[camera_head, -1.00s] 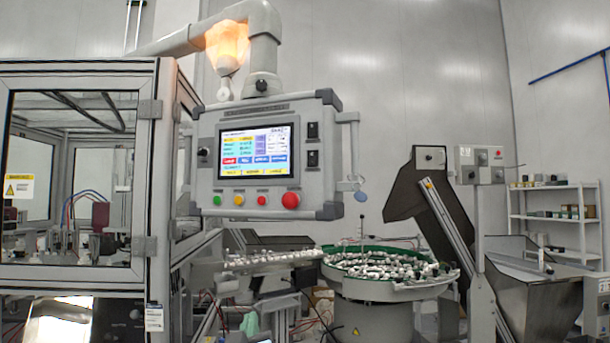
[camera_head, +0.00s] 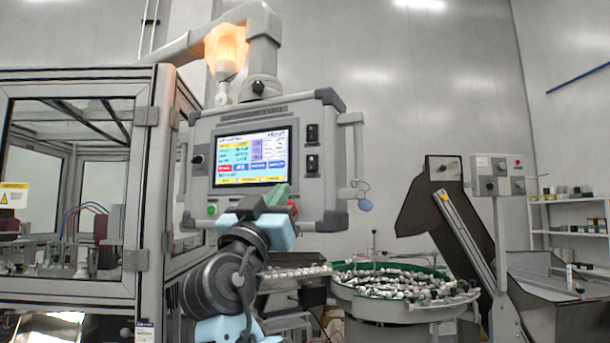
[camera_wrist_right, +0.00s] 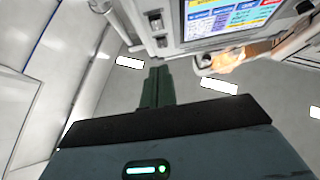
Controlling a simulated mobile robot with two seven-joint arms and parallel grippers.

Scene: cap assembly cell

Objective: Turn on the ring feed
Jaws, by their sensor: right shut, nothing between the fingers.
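The control panel (camera_head: 325,195) hangs from a grey pipe arm. Its lit touchscreen (camera_head: 250,158) shows colored fields, with a row of one red and several blue buttons near the bottom. A green push button (camera_head: 211,210) shows below at left. The red button (camera_head: 293,209) is partly covered by my right gripper (camera_head: 277,194), which is shut and empty in front of the panel's lower edge, just under the screen. Whether it touches the panel I cannot tell. The wrist view shows the shut green fingers (camera_wrist_right: 157,86) and part of the screen (camera_wrist_right: 225,18). My left gripper is out of view.
Two black switches (camera_head: 312,134) sit right of the screen. A round bowl feeder (camera_head: 385,309) with a green rim and many small parts stands behind at right, beside a dark inclined hopper (camera_head: 428,205). A framed glazed machine (camera_head: 150,200) stands at left.

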